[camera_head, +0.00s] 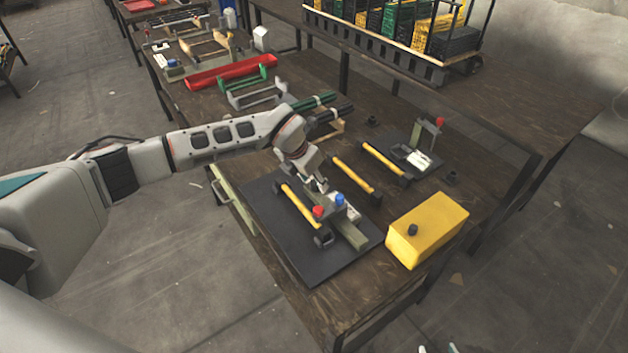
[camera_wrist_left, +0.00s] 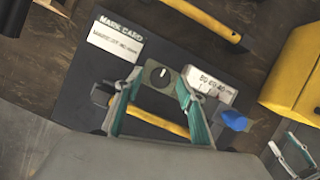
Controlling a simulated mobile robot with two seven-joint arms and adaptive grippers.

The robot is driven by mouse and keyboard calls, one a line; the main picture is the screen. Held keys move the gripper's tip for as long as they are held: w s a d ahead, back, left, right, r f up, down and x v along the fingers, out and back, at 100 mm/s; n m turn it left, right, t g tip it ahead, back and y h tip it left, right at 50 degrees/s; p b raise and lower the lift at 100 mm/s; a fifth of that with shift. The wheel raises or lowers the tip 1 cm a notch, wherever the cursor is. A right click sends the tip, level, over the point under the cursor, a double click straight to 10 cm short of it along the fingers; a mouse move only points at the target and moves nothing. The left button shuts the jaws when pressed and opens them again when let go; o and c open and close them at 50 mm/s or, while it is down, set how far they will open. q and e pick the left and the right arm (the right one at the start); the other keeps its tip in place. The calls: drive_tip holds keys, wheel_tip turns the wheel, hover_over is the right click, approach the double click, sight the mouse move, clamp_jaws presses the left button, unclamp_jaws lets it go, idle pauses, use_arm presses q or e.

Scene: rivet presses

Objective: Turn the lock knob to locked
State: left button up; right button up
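The lock knob (camera_wrist_left: 163,75) is a small round black dial with a white pointer mark, on a grey-green panel in the left wrist view. The pointer stands roughly upright in that picture. My left gripper (camera_head: 321,187) is above the press on the black board (camera_head: 307,266). In the wrist view its two teal fingers (camera_wrist_left: 161,88) are apart, one on each side of the knob, with visible gaps and no clear contact. In the head view the arm and press hide the knob. My right gripper (camera_head: 437,349) shows only as two separated tips at the bottom edge; its fingers appear apart in the wrist view (camera_wrist_left: 294,150).
A red knob (camera_head: 318,211) and blue knob (camera_head: 339,199) stand on the press, close to my left gripper. A yellow-handled tool (camera_head: 300,206) lies beside it. A yellow box (camera_head: 430,228) is to the right. A second press (camera_head: 420,150) stands farther back.

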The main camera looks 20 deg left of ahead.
use_arm(q)
drive_tip(key=shift+w+f, duration=0.15)
drive_tip(key=shift+f, duration=0.3)
use_arm(e)
drive_tip(key=shift+w+d+r, duration=0.1)
drive_tip(key=shift+w+r, duration=0.1)
drive_tip(key=shift+w, duration=0.1)
use_arm(q)
drive_tip(key=c, duration=1.1)
